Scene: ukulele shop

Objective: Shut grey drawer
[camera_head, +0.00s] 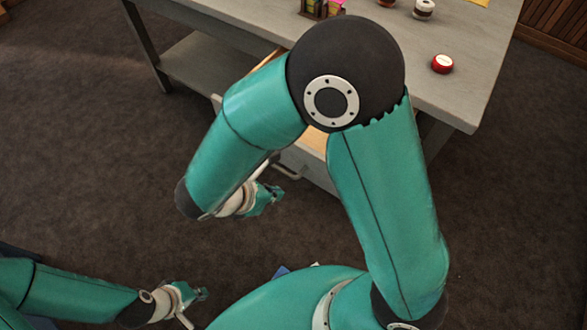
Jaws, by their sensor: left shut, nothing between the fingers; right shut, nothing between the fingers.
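The grey drawer (310,168) stands open below the grey table, with its pale wooden inside partly showing. My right arm hides most of it. Its metal handle (291,174) shows between my arm links. My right gripper (276,196) is shut and empty, low in front of the drawer front, just left of and below the handle in the picture. I cannot tell whether it touches the drawer. My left gripper (201,294) is shut and empty at the lower left, well away from the drawer.
The grey table (463,95) fills the top and has a lower shelf (200,65) at the left. A red round tin (443,64) and a white-and-dark jar (424,9) stand on top. Dark carpet (90,170) is clear on the left and right.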

